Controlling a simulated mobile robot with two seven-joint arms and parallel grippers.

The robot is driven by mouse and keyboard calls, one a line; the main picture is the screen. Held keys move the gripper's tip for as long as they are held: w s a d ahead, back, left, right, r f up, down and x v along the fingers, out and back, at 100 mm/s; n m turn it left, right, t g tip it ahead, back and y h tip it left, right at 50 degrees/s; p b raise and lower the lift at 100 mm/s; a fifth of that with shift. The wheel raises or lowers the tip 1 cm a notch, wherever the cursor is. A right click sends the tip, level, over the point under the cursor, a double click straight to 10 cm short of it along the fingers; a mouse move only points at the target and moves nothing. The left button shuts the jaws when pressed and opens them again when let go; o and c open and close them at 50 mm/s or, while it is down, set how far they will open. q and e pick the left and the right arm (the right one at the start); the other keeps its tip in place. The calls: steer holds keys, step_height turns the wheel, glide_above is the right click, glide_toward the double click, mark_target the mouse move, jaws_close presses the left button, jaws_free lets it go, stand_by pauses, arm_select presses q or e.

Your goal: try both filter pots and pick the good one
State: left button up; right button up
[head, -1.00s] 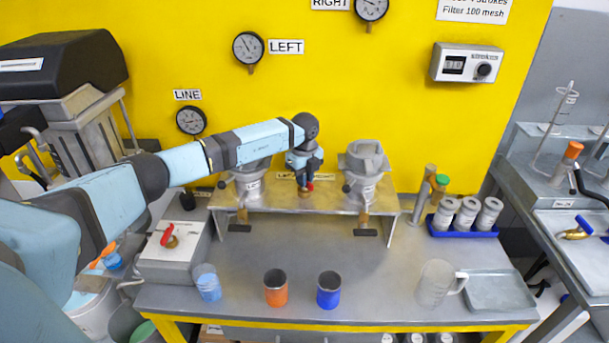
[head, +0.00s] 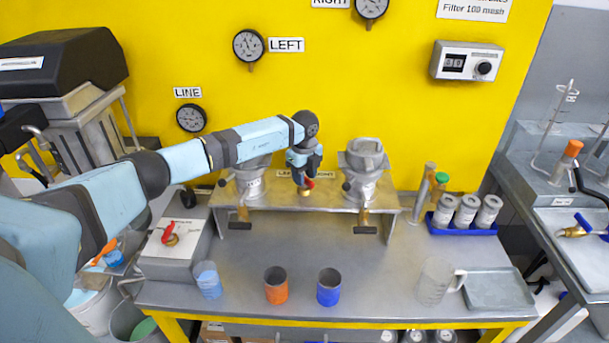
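Two grey filter pots stand on a metal bracket shelf (head: 290,206): the left pot (head: 249,182) and the right pot (head: 363,172), each with a small tap below. My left gripper (head: 305,184) points down between them, at a red lever (head: 309,184) on a brass valve (head: 305,193). It covers part of the lever and of the shelf label; whether its fingers are shut on the lever is too small to tell. The LEFT gauge (head: 249,46), LINE gauge (head: 191,118) and partly cropped RIGHT gauge (head: 371,6) hang on the yellow wall. My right gripper is out of view.
An orange cup (head: 276,290), a blue cup (head: 328,294), a light-blue cup (head: 208,284) and a clear jug (head: 436,281) stand along the front. A grey tray (head: 498,290) lies right. White jars fill a blue rack (head: 462,226). A grey box (head: 174,247) has a red handle.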

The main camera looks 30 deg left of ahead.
arm_select(q)
step_height(320, 180, up, 14)
steer(key=b, duration=0.1)
steer(key=shift+b, duration=0.4)
steer(key=shift+f, duration=0.2)
stand_by(0.4)
